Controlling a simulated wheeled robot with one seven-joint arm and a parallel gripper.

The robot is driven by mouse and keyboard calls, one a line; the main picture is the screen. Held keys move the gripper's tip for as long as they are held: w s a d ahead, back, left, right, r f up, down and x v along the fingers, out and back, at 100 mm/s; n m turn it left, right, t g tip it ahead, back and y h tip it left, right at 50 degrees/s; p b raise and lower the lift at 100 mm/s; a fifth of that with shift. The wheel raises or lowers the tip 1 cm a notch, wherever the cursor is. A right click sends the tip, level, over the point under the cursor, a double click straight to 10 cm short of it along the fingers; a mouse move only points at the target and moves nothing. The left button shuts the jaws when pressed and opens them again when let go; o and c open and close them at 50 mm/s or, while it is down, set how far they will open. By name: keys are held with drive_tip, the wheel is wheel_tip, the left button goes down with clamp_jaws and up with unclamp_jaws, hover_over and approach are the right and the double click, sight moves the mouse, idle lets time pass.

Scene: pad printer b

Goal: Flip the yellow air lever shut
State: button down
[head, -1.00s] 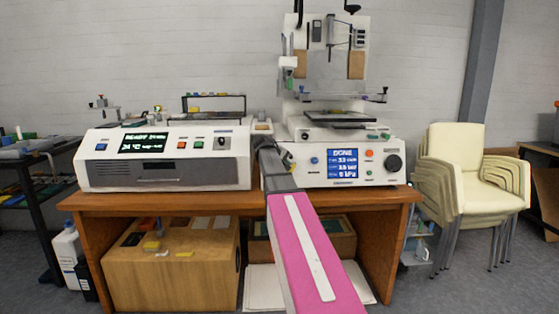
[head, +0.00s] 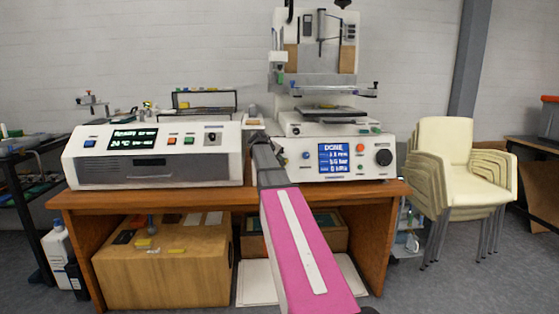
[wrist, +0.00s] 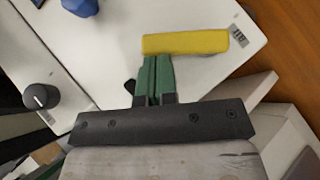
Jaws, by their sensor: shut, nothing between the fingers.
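The yellow air lever (wrist: 186,42) shows in the wrist view as a yellow bar on the white front panel (wrist: 215,78). It lies across the picture, just beyond the tips of my gripper (wrist: 155,60). The green fingers are together with nothing between them. Their tips are at or very near the lever's near edge, towards its left end; I cannot tell whether they touch. In the head view my arm hides the lever and the gripper, at the left side of the pad printer (head: 296,128).
A blue knob (wrist: 82,5) and a black knob (wrist: 40,96) stick out of the panels near my gripper. A dryer-like white unit (head: 105,170) stands left of the printer on the wooden table (head: 190,195). Stacked chairs (head: 455,180) stand at the right.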

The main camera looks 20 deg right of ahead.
drive_tip(key=shift+a, duration=0.1)
drive_tip(key=shift+w+a, duration=0.2)
drive_tip(key=shift+a, duration=0.4)
drive_tip(key=shift+w+a+r, duration=0.15)
drive_tip(key=w+r+v, duration=0.1)
drive_tip(key=w+v, duration=0.1)
drive_tip(key=v, duration=1)
drive_tip(key=shift+a, duration=0.35)
drive_tip(key=shift+a+r, duration=0.1)
